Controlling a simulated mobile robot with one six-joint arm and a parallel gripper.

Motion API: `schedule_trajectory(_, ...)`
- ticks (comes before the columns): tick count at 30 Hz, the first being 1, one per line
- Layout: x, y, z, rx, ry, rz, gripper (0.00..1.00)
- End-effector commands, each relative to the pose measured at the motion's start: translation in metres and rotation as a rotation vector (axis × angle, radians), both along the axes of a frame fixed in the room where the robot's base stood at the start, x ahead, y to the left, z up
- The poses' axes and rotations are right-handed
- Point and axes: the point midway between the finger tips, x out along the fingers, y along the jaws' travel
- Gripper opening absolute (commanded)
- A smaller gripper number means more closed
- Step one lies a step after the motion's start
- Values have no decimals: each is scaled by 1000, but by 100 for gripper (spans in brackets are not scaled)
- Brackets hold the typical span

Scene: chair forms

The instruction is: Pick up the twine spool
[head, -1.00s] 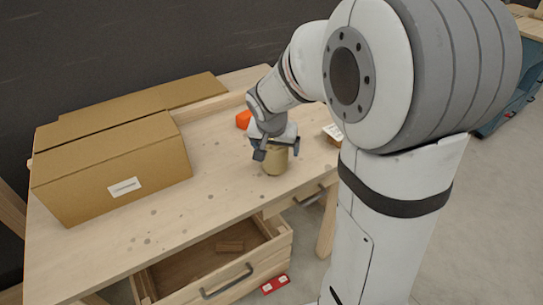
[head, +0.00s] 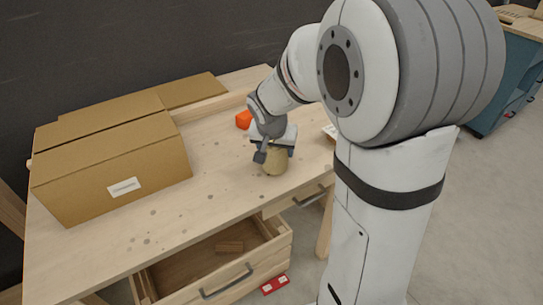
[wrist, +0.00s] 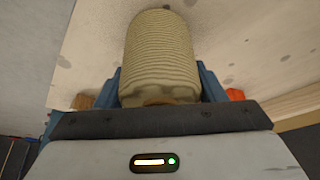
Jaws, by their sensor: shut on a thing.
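The twine spool (head: 275,163) is a tan, ridged cylinder standing on the wooden table, under my gripper (head: 268,152). In the wrist view the spool (wrist: 160,55) fills the upper middle, its wound twine facing the camera. My gripper (wrist: 160,88) has its blue fingers on both sides of the spool's near end and is shut on it. In the head view the gripper hides the spool's top. I cannot tell any gap between the spool and the table.
A large cardboard box (head: 115,170) stands on the table's left. An orange object (head: 243,119) lies behind my gripper. A red item (head: 275,285) lies on the floor.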

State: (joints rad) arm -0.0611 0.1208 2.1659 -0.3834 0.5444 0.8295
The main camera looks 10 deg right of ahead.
Motion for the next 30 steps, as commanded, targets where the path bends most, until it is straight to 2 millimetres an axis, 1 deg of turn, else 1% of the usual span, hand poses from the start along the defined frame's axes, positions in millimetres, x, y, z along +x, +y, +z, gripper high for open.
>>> schedule_trajectory(5, 0, 0, 0, 0, 0, -1, 37)
schedule_trajectory(8, 0, 0, 4, 0, -1, -1, 37)
schedule_trajectory(11, 1, 0, 18, 0, -4, -1, 37)
schedule_trajectory(18, 1, -1, 67, 0, -6, -1, 37)
schedule_trajectory(21, 1, -1, 83, 1, -4, -2, 37)
schedule_trajectory(25, 0, -1, 97, 0, -2, -2, 37)
schedule_trajectory(30, 0, -1, 101, 0, 0, -2, 37)
